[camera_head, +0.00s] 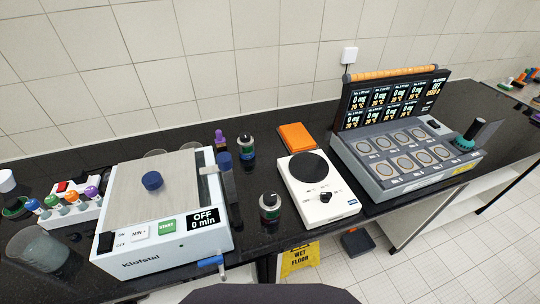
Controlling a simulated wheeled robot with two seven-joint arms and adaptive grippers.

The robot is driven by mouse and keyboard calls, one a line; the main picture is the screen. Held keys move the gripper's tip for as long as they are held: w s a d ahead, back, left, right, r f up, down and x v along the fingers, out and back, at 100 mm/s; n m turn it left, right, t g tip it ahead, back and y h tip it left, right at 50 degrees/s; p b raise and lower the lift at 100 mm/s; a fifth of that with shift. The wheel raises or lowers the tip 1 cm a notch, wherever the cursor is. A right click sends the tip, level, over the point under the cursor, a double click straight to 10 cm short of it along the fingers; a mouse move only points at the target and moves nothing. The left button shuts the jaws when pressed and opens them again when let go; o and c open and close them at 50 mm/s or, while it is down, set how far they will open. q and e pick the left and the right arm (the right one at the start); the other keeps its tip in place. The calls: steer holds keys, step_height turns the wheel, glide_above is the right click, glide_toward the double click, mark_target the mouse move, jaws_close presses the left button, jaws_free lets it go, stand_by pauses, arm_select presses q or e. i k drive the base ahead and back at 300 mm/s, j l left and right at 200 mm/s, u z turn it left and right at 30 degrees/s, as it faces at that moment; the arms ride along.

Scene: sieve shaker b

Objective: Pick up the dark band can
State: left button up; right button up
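I cannot tell for sure which item is the dark band can. One small dark-and-light container (270,207) stands upright on the black bench, between the shaker and the white hot plate. A similar container (246,146) with a dark lower part stands further back, behind the shaker's right corner. Their labels are too small to read. Neither of my grippers shows in the head view, and nothing is seen touching these containers.
The shaker (166,240) reads OFF, 0 min, with a blue knob on top. A white hot plate (318,205) and orange box (296,137) stand to the right, then a grey multi-position unit (375,180). A vial rack (68,212) and glass beaker (38,250) stand left.

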mark_target(269, 215)
steer(key=k+l, duration=1.3)
steer(key=l+u, duration=0.05)
steer(key=l, duration=0.1)
